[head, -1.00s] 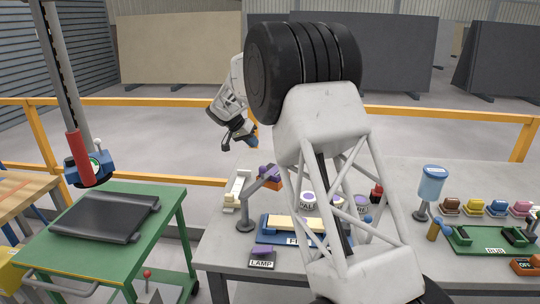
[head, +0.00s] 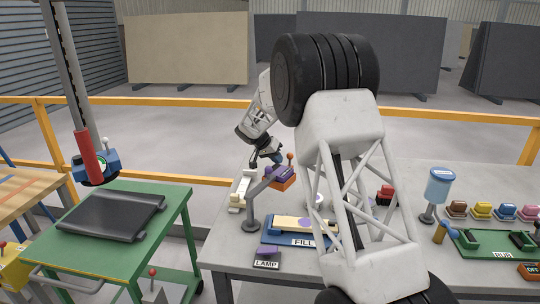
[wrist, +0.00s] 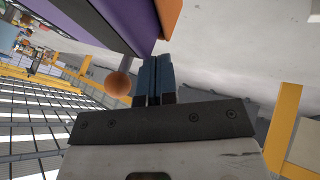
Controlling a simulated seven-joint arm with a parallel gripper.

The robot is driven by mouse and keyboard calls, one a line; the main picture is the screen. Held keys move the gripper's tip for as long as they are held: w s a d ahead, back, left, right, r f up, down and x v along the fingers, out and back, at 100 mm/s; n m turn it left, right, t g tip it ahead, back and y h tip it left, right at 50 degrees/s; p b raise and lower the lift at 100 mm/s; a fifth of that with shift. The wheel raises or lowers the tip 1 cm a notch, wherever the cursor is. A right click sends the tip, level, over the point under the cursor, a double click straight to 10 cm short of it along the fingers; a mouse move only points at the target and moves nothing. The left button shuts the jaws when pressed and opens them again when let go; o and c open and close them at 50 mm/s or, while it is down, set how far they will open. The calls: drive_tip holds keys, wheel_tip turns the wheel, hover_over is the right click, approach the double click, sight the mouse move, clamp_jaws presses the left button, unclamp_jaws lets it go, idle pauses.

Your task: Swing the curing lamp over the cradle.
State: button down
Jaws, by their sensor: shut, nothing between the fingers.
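The curing lamp has a grey post (head: 251,212) and a slanted arm with a purple head (head: 280,173), orange underneath, and an orange ball knob (head: 290,156). Its head is behind and left of the blue cradle marked FILL (head: 291,240), which bears a pale slab (head: 300,223). My arm hides the cradle's right part. My gripper (head: 276,157) is shut and empty, just behind the lamp head. In the wrist view the shut blue fingertips (wrist: 153,72) are close to the purple head (wrist: 105,20), with the orange ball (wrist: 118,83) beside them; contact cannot be told.
A purple-topped LAMP block (head: 267,259) is at the bench's front edge. A pale rack (head: 240,190) stands left of the lamp. A light-blue cup on a stand (head: 438,186) and a green tray (head: 480,243) are to the right. A green cart (head: 110,245) stands left.

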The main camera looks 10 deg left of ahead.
drive_tip(key=shift+s+d, duration=0.15)
drive_tip(key=shift+d, duration=0.4)
drive_tip(key=shift+s+d, duration=0.15)
drive_tip(key=shift+d, duration=0.35)
drive_tip(key=shift+d, duration=0.15)
drive_tip(key=s+d+m+g, duration=0.4)
drive_tip(key=s+d+m, duration=0.4)
drive_tip(key=d, duration=0.4)
drive_tip(key=s+d+m+g, duration=0.2)
drive_tip(key=s, duration=0.5)
drive_tip(key=s+d+m+g+y, duration=0.1)
drive_tip(key=s+d+m+g, duration=0.1)
drive_tip(key=s, duration=0.6)
drive_tip(key=shift+s+d+f+m, duration=0.2)
drive_tip(key=shift+d+m, duration=0.4)
drive_tip(key=shift+m, duration=0.2)
drive_tip(key=shift+w+a, duration=0.1)
